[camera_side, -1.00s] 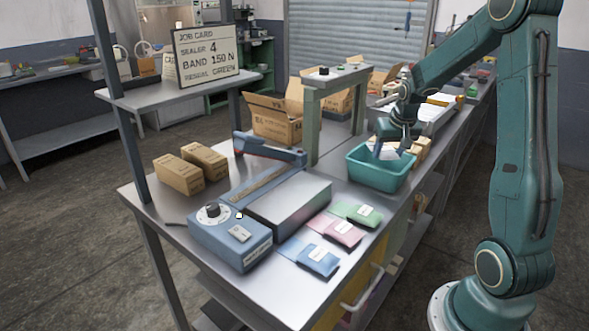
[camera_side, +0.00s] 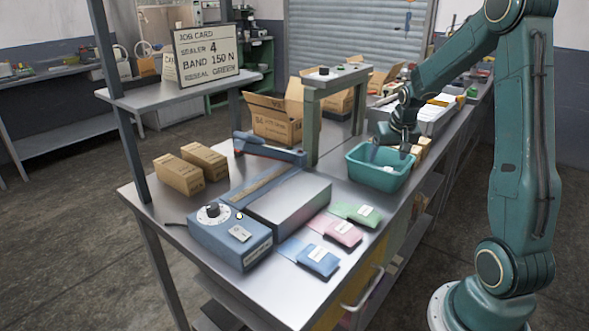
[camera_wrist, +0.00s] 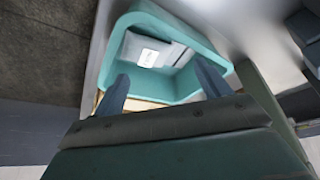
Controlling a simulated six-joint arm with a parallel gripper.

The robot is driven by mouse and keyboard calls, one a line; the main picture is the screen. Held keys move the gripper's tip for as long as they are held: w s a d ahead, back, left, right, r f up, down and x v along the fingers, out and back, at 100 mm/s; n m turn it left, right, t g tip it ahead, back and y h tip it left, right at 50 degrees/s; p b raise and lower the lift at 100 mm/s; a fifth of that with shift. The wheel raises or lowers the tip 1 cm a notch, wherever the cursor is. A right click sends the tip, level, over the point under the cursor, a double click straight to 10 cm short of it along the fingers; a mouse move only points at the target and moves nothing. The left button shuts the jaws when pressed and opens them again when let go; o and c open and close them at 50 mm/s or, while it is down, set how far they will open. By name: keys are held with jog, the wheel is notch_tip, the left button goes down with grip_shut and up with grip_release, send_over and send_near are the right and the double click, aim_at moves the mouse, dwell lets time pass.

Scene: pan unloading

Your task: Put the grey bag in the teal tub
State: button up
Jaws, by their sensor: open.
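The teal tub (camera_side: 382,178) stands on the bench near its right edge. In the wrist view the tub (camera_wrist: 204,44) holds the grey bag (camera_wrist: 137,46), which lies on its floor with a white label showing. In the side view only a pale bit of the bag (camera_side: 386,168) shows above the tub's near wall. My gripper (camera_side: 393,145) is above the back of the tub. In the wrist view the gripper (camera_wrist: 163,90) has its two fingers spread apart with nothing between them, and the bag lies apart from them.
Green (camera_side: 357,213), pink (camera_side: 336,230) and blue (camera_side: 311,256) bags lie on the bench in front of the tub. A sealer (camera_side: 230,236) with a dial stands left of them. Cartons (camera_side: 275,118) and a green-legged stand (camera_side: 313,120) are behind.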

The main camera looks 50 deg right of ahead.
jog(key=shift+r, duration=0.2)
jog(key=v, duration=1.2)
jog(key=shift+r, duration=0.4)
jog(key=s+a+r+n+t+y, duration=0.1)
jog(key=a+r+n, duration=0.1)
jog(key=a, duration=0.6)
jog(key=s+a+r+n, duration=0.1)
jog(key=a+n, duration=0.1)
jog(key=a, duration=0.6)
jog(key=s+a+f+n+t+y, duration=0.1)
jog(key=s+a+n, duration=0.4)
jog(key=s+a, duration=0.5)
jog(key=shift+a+f+y, duration=0.55)
jog(key=shift+a+y, duration=0.05)
jog(key=shift+a, duration=0.55)
